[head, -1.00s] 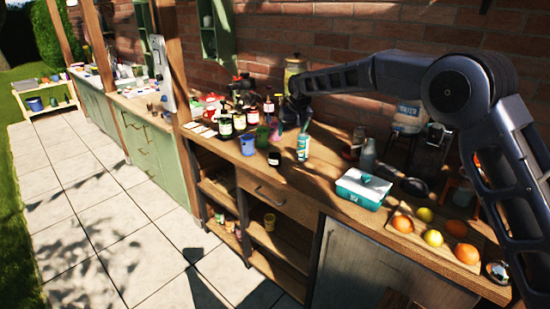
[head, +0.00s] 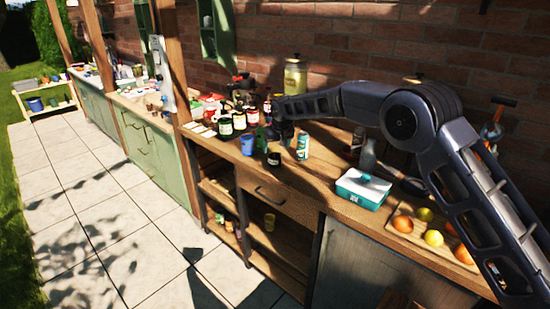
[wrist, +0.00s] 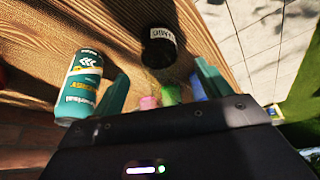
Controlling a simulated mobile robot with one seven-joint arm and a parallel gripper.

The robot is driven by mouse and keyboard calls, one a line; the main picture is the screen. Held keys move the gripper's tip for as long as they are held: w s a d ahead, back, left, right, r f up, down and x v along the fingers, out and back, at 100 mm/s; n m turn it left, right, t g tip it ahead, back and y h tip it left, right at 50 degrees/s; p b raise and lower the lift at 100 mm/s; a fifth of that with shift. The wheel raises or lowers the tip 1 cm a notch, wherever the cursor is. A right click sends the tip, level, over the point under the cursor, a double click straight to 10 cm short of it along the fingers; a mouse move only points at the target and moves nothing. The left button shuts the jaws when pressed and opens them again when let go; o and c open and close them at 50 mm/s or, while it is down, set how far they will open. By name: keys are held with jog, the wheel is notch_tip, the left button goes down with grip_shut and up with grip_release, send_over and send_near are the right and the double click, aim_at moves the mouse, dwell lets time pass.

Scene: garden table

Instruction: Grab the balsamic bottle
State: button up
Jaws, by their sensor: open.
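A small dark bottle with a white label (head: 273,160) stands near the front edge of the wooden counter; I take it to be the balsamic bottle, but its label is only partly legible. In the wrist view the same dark bottle (wrist: 158,48) is ahead of the fingers, roughly centred between them and apart from both. My gripper (wrist: 162,86) has teal fingers spread wide with nothing held. In the head view my gripper (head: 271,138) hangs low over the counter just behind the bottle, and the fingers are hard to make out.
A teal and white can (wrist: 80,86) is close beside the left finger; it also stands right of the bottle (head: 302,147). A blue cup (head: 248,145) is to the left. Several dark bottles (head: 230,124) stand behind. A teal box (head: 361,190) sits farther right.

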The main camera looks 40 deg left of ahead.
aim_at(276, 148)
jog(key=x, duration=0.4)
jog(key=c, duration=1.2)
jog(key=shift+r, duration=0.15)
jog(key=shift+c, duration=0.2)
